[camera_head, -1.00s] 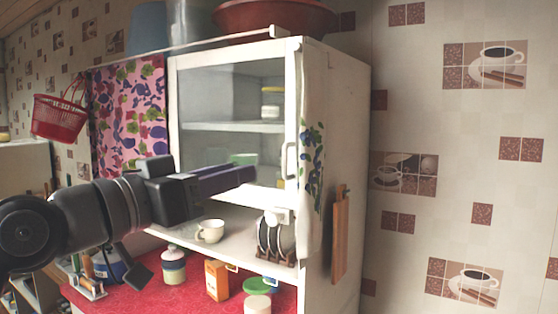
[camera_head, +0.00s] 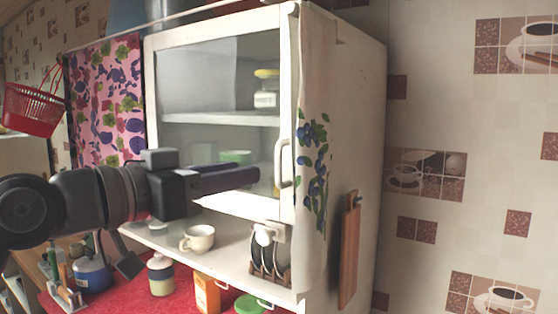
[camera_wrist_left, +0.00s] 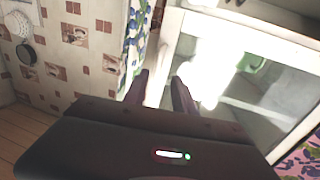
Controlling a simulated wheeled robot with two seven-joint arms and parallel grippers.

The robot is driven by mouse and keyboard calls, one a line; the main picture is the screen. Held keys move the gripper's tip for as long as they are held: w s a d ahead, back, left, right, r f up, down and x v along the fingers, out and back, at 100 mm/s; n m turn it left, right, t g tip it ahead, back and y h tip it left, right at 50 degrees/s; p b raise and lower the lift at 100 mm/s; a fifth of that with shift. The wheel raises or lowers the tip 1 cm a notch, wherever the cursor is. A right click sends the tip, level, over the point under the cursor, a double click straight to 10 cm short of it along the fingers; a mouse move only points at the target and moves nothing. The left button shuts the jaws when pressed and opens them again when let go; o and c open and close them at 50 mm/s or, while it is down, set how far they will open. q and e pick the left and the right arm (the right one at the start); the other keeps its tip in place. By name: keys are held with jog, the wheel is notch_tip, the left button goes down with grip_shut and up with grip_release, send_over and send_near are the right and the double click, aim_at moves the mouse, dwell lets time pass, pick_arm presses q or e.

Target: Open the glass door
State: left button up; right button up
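The glass door (camera_head: 218,118) of the white wall cabinet is shut, with a white frame around the pane. Its white handle (camera_head: 282,164) is on the right side of the frame, low down. My left gripper (camera_head: 258,177) is in front of the door, its dark fingers pointing right, just left of and slightly below the handle in the picture. In the left wrist view, the two fingers (camera_wrist_left: 160,88) are apart with nothing held between them. The door's frame and pane (camera_wrist_left: 222,82) lie beyond them; I cannot make out the handle there. My right gripper is not in view.
A floral cloth (camera_head: 313,165) hangs at the cabinet's right edge, beside the handle. Below the door, a white cup (camera_head: 197,238) and a plate rack (camera_head: 268,262) stand on the open shelf. A cutting board (camera_head: 349,250) hangs on the cabinet side. Jars stand on the red counter.

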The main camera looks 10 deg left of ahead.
aim_at(276, 164)
pick_arm(q)
jog(key=p+x, duration=0.1)
jog(key=x, duration=0.2)
jog(key=p+x, duration=0.1)
jog(key=x, duration=0.2)
jog(key=shift+w+d+r, duration=0.1)
jog(key=shift+d+r, duration=0.1)
jog(key=shift+w+d+f+p, duration=0.1)
jog(key=shift+w+d+p, duration=0.2)
jog(key=shift+w, duration=0.25)
grip_shut()
dwell(1.2)
